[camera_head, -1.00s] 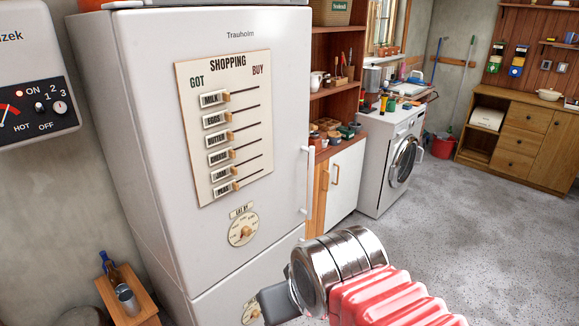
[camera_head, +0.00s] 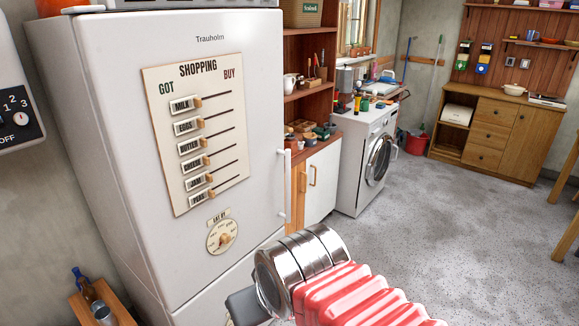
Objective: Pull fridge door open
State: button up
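The white fridge (camera_head: 120,120) stands at the left, with its upper door (camera_head: 255,100) shut. A shopping board (camera_head: 195,135) with several sliders and a round dial (camera_head: 222,237) are on the door. The door's white vertical handle (camera_head: 284,187) is at its right edge. My arm, with a chrome wrist and red ribbed sleeve, reaches in from the bottom. Only a dark grey part of my gripper (camera_head: 245,306) shows, low in front of the fridge and below the handle, apparently apart from it. Its fingertips are hidden, so its opening cannot be told.
A wooden shelf and white cupboard (camera_head: 318,180) stand right of the fridge, then a washing machine (camera_head: 365,160). A wooden stool (camera_head: 108,305) with a bottle is at the lower left. The speckled floor (camera_head: 450,240) at right is clear.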

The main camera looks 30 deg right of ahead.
aim_at(135, 63)
jog(key=i, duration=0.95)
jog(key=u, duration=0.05)
